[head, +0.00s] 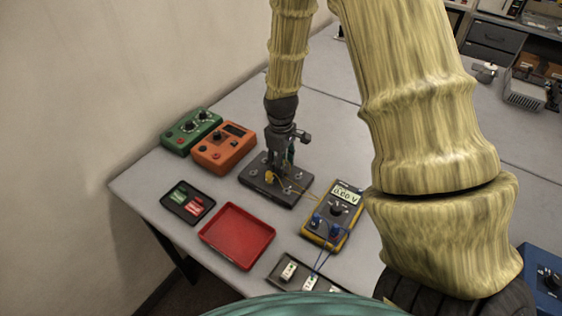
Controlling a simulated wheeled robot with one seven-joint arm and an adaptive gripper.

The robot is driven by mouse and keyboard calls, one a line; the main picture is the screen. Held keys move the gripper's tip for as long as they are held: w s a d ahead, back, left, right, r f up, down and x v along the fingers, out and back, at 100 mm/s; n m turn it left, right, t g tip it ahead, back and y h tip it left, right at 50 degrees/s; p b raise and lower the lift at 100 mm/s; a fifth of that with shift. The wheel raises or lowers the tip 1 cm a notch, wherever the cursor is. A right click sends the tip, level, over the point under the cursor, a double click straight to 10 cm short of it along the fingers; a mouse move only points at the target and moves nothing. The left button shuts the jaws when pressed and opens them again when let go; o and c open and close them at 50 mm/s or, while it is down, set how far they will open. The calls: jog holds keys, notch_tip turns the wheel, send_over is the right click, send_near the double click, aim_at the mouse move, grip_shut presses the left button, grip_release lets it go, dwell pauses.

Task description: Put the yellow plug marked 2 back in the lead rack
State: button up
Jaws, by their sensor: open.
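A small yellow plug (270,177) is at the near side of a black box (265,195), just below my gripper (281,163). Its mark is too small to read. My gripper points down over the box with open jaws. I cannot tell whether the plug is between the fingers or just in front of them. Thin yellow leads (308,194) run from the box toward a yellow multimeter (328,232). A dark tray-like rack (281,268) with white pieces is at the bottom, partly hidden by my own body; it may be the lead rack.
An orange instrument (224,150) and a green one (190,132) stand at the back left. A red tray (238,236) and a black tray (186,203) with green and red pieces lie in front. Blue leads (322,262) run from the multimeter to the rack. My arm covers the right side.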

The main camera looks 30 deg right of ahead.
jog(key=shift+r, duration=0.1)
notch_tip(320, 180, up, 12)
dwell(0.6)
dwell(0.5)
